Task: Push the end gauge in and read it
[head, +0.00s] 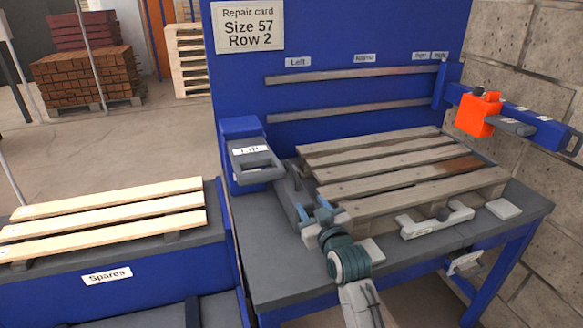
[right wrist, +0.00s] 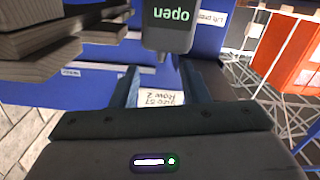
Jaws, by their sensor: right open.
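A dark grey block (right wrist: 168,30) with a green "open" reading, upside down here, stands just beyond my fingers in the right wrist view. It appears to be the end gauge. In the head view, the grey end piece (head: 287,193) lies at the pallet's left end, between the pallet (head: 400,190) and the blue lift post. My right gripper (head: 318,211) is at its front, by the pallet's near left corner. The gripper is open, and its two fingers also show apart in the right wrist view (right wrist: 160,88), with nothing held between them. Contact with the gauge cannot be told. My left gripper is out of view.
A blue lift post (head: 241,185) stands at the bench's left. A grey fixture (head: 437,222) sits against the pallet's front. An orange tool (head: 478,116) hangs on a blue arm at right. A repair card (head: 248,27) reads "Size 57 Row 2". Spare boards (head: 105,215) lie at left.

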